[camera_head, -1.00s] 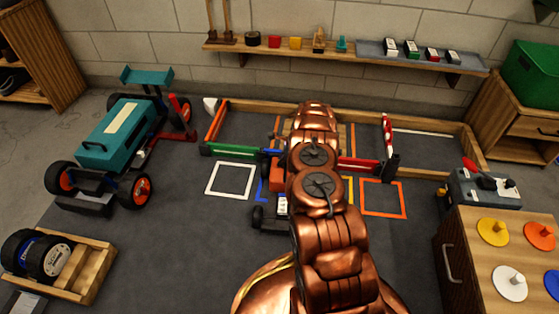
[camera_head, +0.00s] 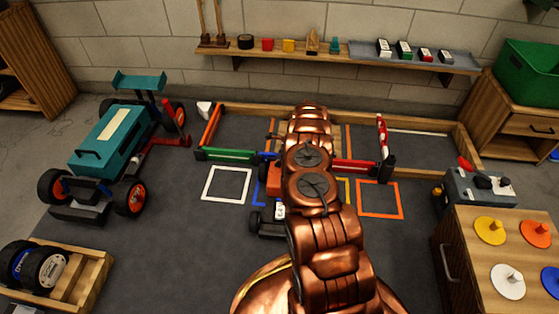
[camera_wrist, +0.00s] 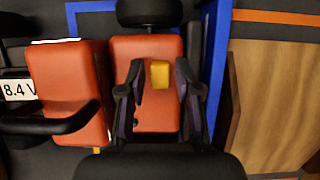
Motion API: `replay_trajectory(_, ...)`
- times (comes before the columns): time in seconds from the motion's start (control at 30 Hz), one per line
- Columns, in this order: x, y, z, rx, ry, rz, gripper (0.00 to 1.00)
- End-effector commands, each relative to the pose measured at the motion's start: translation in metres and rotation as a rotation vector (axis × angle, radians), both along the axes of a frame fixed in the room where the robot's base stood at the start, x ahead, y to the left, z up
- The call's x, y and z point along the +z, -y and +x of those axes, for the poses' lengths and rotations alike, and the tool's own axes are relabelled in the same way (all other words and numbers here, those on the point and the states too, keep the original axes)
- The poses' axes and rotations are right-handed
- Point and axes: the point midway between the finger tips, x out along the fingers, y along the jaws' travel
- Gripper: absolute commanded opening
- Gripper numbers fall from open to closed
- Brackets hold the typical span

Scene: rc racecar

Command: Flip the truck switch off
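The orange-red truck (camera_head: 276,181) stands on the dark floor mat, mostly hidden under my copper arm in the head view. In the wrist view its orange-red body panel (camera_wrist: 155,115) lies below my gripper. A small yellow block (camera_wrist: 160,74), which looks like the switch, sits on this panel. My gripper (camera_wrist: 160,84) is open, its two dark fingers on either side of the yellow block with gaps visible. I cannot tell how high the fingertips are above the panel. In the head view my gripper is hidden by my arm.
Beside the panel is another orange-red part (camera_wrist: 65,90) with a dark loop and an 8.4 V label. A wooden surface (camera_wrist: 268,95) is at right.

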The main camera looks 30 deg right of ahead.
Motion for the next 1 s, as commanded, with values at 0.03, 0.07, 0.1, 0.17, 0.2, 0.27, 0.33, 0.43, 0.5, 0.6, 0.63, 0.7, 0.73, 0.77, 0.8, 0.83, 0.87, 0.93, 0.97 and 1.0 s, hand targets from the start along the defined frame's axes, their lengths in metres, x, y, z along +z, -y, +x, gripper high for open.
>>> replay_trajectory(0.03, 0.004, 0.001, 0.000, -0.001, 0.002, 0.000, 0.33)
replay_trajectory(0.07, 0.006, 0.002, -0.001, -0.001, 0.002, 0.000, 0.33)
replay_trajectory(0.1, 0.010, 0.004, -0.001, -0.002, 0.001, -0.001, 0.33)
replay_trajectory(0.17, 0.015, 0.006, -0.003, -0.002, 0.001, -0.001, 0.33)
replay_trajectory(0.2, 0.019, 0.007, -0.005, -0.002, 0.000, 0.000, 0.33)
replay_trajectory(0.27, 0.026, 0.008, -0.007, -0.001, -0.001, 0.002, 0.33)
replay_trajectory(0.33, 0.037, 0.012, -0.009, -0.001, 0.002, 0.001, 0.33)
replay_trajectory(0.43, 0.050, 0.016, -0.012, 0.000, 0.002, -0.001, 0.33)
replay_trajectory(0.5, 0.059, 0.019, -0.015, -0.001, 0.002, 0.000, 0.33)
replay_trajectory(0.6, 0.074, 0.025, -0.018, -0.002, 0.004, -0.002, 0.33)
replay_trajectory(0.63, 0.078, 0.026, -0.018, -0.001, 0.005, -0.002, 0.33)
replay_trajectory(0.7, 0.086, 0.028, -0.021, 0.000, 0.005, -0.003, 0.33)
replay_trajectory(0.73, 0.089, 0.029, -0.022, 0.000, 0.003, -0.003, 0.33)
replay_trajectory(0.77, 0.092, 0.030, -0.023, 0.000, 0.003, -0.003, 0.33)
replay_trajectory(0.8, 0.096, 0.031, -0.024, 0.000, 0.002, -0.002, 0.33)
replay_trajectory(0.83, 0.098, 0.032, -0.025, 0.000, 0.002, -0.001, 0.33)
replay_trajectory(0.87, 0.100, 0.032, -0.026, 0.001, 0.001, -0.001, 0.33)
replay_trajectory(0.93, 0.104, 0.033, -0.027, 0.001, 0.000, 0.000, 0.33)
replay_trajectory(0.97, 0.105, 0.034, -0.028, 0.001, 0.000, 0.000, 0.33)
replay_trajectory(1.0, 0.106, 0.034, -0.028, 0.001, 0.000, 0.000, 0.33)
